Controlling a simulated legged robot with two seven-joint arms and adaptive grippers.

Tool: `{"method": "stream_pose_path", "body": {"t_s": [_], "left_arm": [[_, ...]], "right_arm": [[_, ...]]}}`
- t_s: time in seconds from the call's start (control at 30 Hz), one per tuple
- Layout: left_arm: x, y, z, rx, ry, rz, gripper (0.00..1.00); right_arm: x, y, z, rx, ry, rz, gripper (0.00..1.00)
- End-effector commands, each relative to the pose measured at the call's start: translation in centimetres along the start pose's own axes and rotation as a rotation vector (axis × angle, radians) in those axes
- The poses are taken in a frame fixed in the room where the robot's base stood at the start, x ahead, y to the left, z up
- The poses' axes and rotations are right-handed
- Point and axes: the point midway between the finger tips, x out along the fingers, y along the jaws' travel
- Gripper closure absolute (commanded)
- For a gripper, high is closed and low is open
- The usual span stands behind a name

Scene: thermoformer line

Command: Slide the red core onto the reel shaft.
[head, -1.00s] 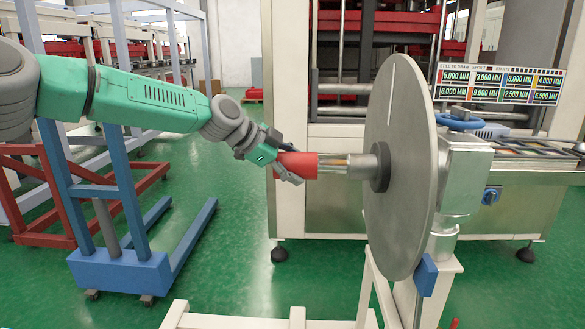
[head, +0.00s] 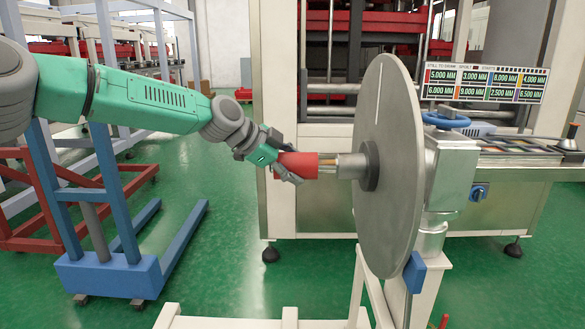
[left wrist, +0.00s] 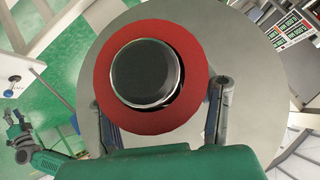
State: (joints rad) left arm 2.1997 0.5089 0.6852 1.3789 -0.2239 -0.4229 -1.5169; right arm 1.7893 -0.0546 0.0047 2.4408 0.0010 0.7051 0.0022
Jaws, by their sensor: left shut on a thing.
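The red core (head: 296,166) is a short red tube, held roughly level in the head view. My left gripper (head: 284,168) is shut on it from the left. The reel shaft (head: 350,167) is a grey stub sticking out left from the big grey disc (head: 385,165). A thinner part of the shaft reaches the core's right end; a short gap separates the core from the thicker stub. In the left wrist view the red core (left wrist: 106,78) shows as a ring around a dark round end, between the two fingers. A small arm with my right gripper (left wrist: 17,118) shows at left.
The reel stands on a white frame (head: 287,318) beside a grey housing (head: 452,175). A large machine (head: 280,120) is behind. A display board (head: 485,83) hangs at right. A blue wheeled stand (head: 110,275) is at left. Green floor lies open between them.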

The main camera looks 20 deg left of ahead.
Motion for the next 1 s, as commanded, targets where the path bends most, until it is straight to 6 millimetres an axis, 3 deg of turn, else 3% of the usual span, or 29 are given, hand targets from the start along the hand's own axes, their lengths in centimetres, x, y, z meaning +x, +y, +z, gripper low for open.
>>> {"method": "stream_pose_path", "body": {"t_s": [1.0], "left_arm": [[1.8,0.0,-1.9,0.001,0.000,0.000,0.93]], "right_arm": [[-0.2,0.0,0.0,0.000,0.000,0.000,0.76]]}}
